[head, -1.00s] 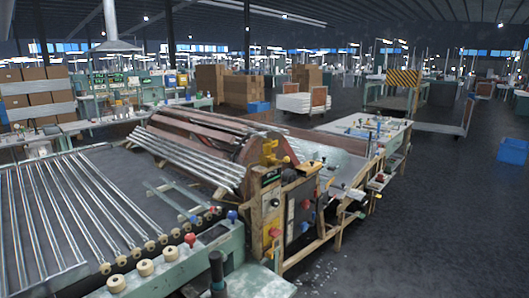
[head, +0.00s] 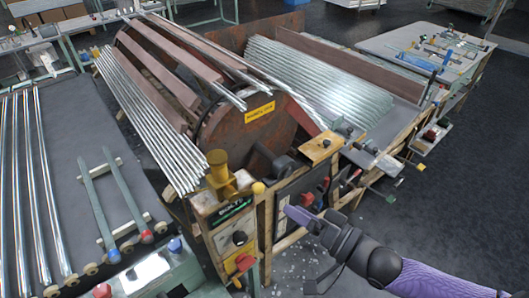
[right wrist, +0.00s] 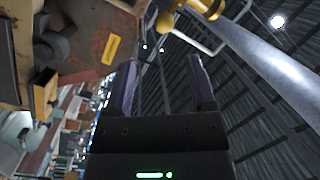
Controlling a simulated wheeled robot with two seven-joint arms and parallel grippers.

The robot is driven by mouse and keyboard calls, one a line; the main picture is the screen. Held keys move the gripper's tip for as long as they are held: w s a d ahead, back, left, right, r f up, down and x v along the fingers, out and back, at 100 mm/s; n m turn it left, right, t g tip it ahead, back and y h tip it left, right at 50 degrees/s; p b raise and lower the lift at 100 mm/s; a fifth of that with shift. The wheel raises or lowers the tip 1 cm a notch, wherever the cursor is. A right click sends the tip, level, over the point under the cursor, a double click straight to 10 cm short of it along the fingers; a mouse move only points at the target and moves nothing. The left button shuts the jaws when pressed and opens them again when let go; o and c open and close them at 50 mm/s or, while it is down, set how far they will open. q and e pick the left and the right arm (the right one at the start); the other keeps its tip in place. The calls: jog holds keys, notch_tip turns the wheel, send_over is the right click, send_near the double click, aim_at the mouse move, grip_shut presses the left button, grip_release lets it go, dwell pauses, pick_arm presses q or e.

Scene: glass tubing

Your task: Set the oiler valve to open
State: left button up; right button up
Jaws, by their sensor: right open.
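No part is clearly marked as the oiler valve, so I cannot tell which one it is or how it is set. In the head view, a yellow upright fitting (head: 218,168) stands on top of the worn control panel (head: 233,222). A red handle (head: 245,262) and a black knob (head: 239,238) are on the panel's front. My right gripper (head: 298,215) is to the right of this panel, in front of a dark box with red knobs (head: 307,198). It is open and looks empty. Its two purple fingers stand apart in the right wrist view (right wrist: 158,75). My left gripper is out of view.
A large drum (head: 235,125) with metal tubes (head: 150,120) fills the middle. More tubes lie on the left bed (head: 75,200). A side table (head: 425,50) with tools stands at upper right. The dark floor (head: 470,190) at right is clear.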

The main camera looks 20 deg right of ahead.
aim_at(258, 187)
jog(key=x, duration=1)
jog(key=shift+s+a+r+b, duration=0.2)
jog(key=shift+a+b, duration=0.05)
jog(key=shift+b, duration=0.05)
grip_shut()
